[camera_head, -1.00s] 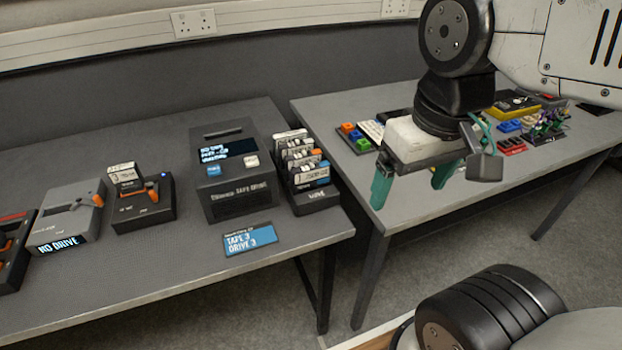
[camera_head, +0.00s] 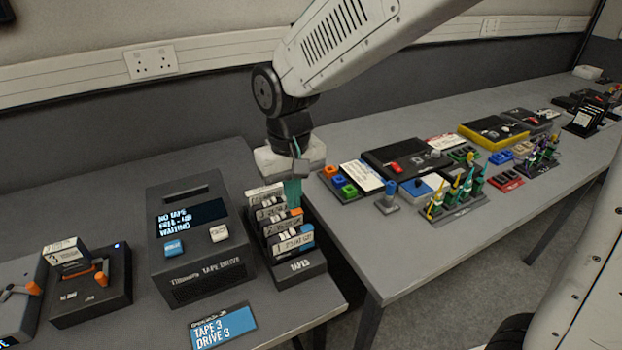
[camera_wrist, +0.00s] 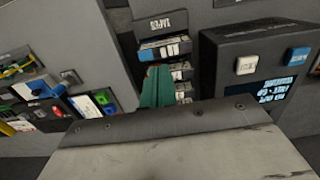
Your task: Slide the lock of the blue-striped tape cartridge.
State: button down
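The tape rack (camera_head: 301,268) stands at the right end of the near table and holds several upright tape cartridges. The front blue-striped cartridge (camera_head: 294,241) has a white label; it also shows in the wrist view (camera_wrist: 165,50). Its lock is too small to make out. An orange-marked cartridge (camera_head: 285,220) sits behind it. My gripper (camera_head: 293,193) points down over the rack, behind the front cartridge. In the wrist view its teal fingers (camera_wrist: 157,88) lie together, with nothing visible between them. Contact with any cartridge cannot be told.
The tape drive (camera_head: 190,240) stands close left of the rack, its screen reading "NO TAPE". A blue sign (camera_head: 223,327) lies in front. Further left is a black unit with an orange lever (camera_head: 88,288). The right table (camera_head: 400,245) holds several small parts and racks.

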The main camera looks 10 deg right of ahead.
aim_at(291, 230)
jog(key=shift+w+a+f, duration=0.1)
jog(key=shift+w+f, duration=0.1)
jog(key=shift+f, duration=0.2)
jog(key=f, duration=0.3)
jog(key=shift+a+f, duration=0.3)
jog(key=shift+f, duration=0.7)
jog(key=shift+f, duration=0.65)
dwell(1.4)
jog(key=shift+r, duration=0.15)
jog(key=shift+s+a, duration=0.1)
jog(key=shift+a, duration=0.3)
dwell(0.7)
dwell(0.5)
dwell(0.3)
